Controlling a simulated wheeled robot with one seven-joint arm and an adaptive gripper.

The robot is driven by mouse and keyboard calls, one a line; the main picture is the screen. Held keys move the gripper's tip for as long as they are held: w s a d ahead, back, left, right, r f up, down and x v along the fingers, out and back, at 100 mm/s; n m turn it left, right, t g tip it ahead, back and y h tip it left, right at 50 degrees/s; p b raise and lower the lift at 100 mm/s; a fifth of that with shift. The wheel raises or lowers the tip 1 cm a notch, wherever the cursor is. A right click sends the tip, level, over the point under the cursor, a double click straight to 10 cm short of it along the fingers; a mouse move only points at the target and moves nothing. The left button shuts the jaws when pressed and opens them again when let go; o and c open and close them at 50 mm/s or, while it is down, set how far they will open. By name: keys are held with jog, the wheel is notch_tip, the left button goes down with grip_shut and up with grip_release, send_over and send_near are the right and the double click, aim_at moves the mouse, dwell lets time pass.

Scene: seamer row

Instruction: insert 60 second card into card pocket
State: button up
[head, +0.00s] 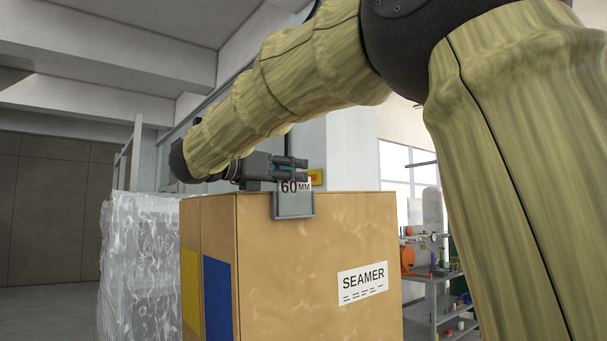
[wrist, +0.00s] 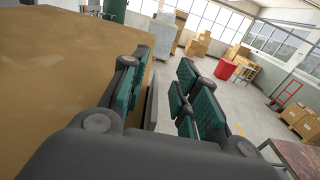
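The pocket is on the upper front face of the cardboard box marked SEAMER. My gripper (head: 297,170) is just above the pocket at the card's top, with its fingers pointing right. In the wrist view my gripper (wrist: 160,85) has its teal-padded fingers spread apart. A thin grey upright plate (wrist: 152,105) shows between them, clear of the right finger; I cannot tell whether it is card or pocket.
The cardboard box (head: 300,270) fills the space below my arm. A plastic-wrapped stack (head: 140,265) stands at its left. A shelf with small items (head: 435,290) is at the right. The wrist view shows open floor, a red bin (wrist: 225,69) and more cartons (wrist: 197,44).

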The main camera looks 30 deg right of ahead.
jog(key=a, duration=0.8)
jog(key=shift+s, duration=0.3)
jog(key=shift+a+f, duration=0.1)
jog(key=shift+f, duration=0.05)
